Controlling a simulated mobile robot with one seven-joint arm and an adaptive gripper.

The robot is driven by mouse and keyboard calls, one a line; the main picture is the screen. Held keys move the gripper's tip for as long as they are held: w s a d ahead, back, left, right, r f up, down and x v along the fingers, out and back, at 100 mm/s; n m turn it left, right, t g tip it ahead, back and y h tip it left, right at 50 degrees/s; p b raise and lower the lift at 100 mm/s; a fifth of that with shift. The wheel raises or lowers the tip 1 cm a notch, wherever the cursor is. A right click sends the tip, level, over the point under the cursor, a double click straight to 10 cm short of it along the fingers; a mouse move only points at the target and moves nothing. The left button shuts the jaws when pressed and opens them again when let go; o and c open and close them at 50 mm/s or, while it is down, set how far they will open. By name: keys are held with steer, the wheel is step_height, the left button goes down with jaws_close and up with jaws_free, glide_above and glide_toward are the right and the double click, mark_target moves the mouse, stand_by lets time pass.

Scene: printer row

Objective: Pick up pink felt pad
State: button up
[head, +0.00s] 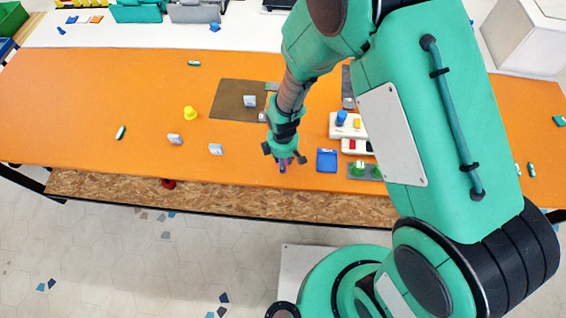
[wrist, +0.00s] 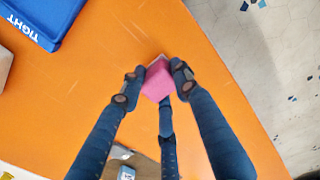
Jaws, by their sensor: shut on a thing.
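The pink felt pad (wrist: 158,82) is between the fingertips of my gripper (wrist: 155,78) in the wrist view, with fingers against both sides and a third finger below it. Orange tabletop shows around the pad; whether the pad touches it I cannot tell. In the head view my gripper (head: 284,163) is over the front part of the orange table (head: 90,100), left of a blue tray (head: 327,155). Only a little pink shows there, mostly hidden by the fingers.
The blue tray, lettered "TIGHT" in the wrist view (wrist: 38,20), is close by. White blocks with coloured pieces (head: 347,125) stand behind it. A brown mat (head: 235,100) and a yellow piece (head: 190,113) are to the left. The table's front edge is near my gripper.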

steer(key=shift+r, duration=0.1)
steer(key=shift+r, duration=0.5)
steer(key=shift+s+d+r+p, duration=0.1)
steer(key=shift+s+r+p, duration=0.1)
steer(key=shift+r, duration=0.45)
steer(key=shift+s+d+r+p, duration=0.1)
steer(key=shift+s+r+p, duration=0.1)
steer(key=shift+r, duration=0.4)
steer(key=s+d+r, duration=0.1)
steer(key=s+d, duration=0.6)
steer(key=s, duration=0.6)
steer(key=shift+s+r+p, duration=0.15)
steer(key=shift+p, duration=0.3)
